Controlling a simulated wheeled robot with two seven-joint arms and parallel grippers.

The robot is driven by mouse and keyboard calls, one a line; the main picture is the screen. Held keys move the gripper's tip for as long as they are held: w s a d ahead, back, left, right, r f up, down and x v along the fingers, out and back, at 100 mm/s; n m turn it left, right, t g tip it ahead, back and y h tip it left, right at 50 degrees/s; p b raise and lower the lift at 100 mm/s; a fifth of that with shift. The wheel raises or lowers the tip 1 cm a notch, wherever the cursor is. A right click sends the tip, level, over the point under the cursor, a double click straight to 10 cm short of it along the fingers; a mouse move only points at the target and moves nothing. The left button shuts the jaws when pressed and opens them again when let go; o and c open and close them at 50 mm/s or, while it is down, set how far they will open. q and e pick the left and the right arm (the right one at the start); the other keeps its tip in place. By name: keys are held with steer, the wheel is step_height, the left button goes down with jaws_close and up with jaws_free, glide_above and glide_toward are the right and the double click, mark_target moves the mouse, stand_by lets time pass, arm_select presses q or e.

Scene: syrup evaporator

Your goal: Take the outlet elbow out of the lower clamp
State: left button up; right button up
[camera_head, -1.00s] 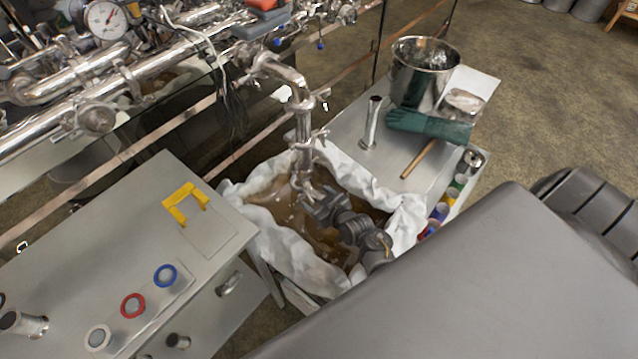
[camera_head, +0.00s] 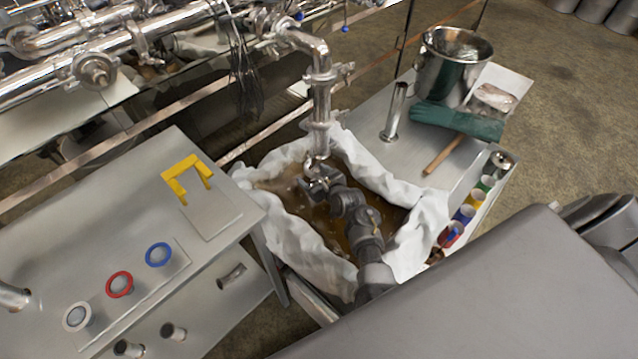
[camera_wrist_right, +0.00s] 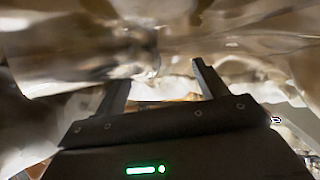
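The shiny outlet elbow (camera_head: 316,162) hangs at the lower end of the vertical steel pipe (camera_head: 320,98), over the cloth-lined basin. The lower clamp (camera_head: 319,128) sits around the joint just above it. My right gripper (camera_head: 318,184) reaches up from the front, close to the elbow's lower end. In the right wrist view the two fingers of this gripper (camera_wrist_right: 160,75) are spread apart, with nothing clearly between them. Blurred shiny metal (camera_wrist_right: 85,45) fills the space above them there. I cannot tell whether a finger touches the elbow. My left gripper is not in view.
A white cloth (camera_head: 290,232) lines the basin of brown liquid. The left table (camera_head: 120,215) carries a yellow bracket (camera_head: 187,178) and colored rings.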

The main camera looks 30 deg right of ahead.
steer(key=shift+w, duration=0.1)
steer(key=shift+a, duration=0.1)
jaws_close()
jaws_free()
stand_by(0.8)
steer(key=p+v, duration=0.8)
steer(key=v, duration=0.1)
steer(key=shift+r, duration=0.25)
steer(key=shift+p+v, duration=0.65)
steer(key=shift+v, duration=0.15)
steer(key=shift+f, duration=0.2)
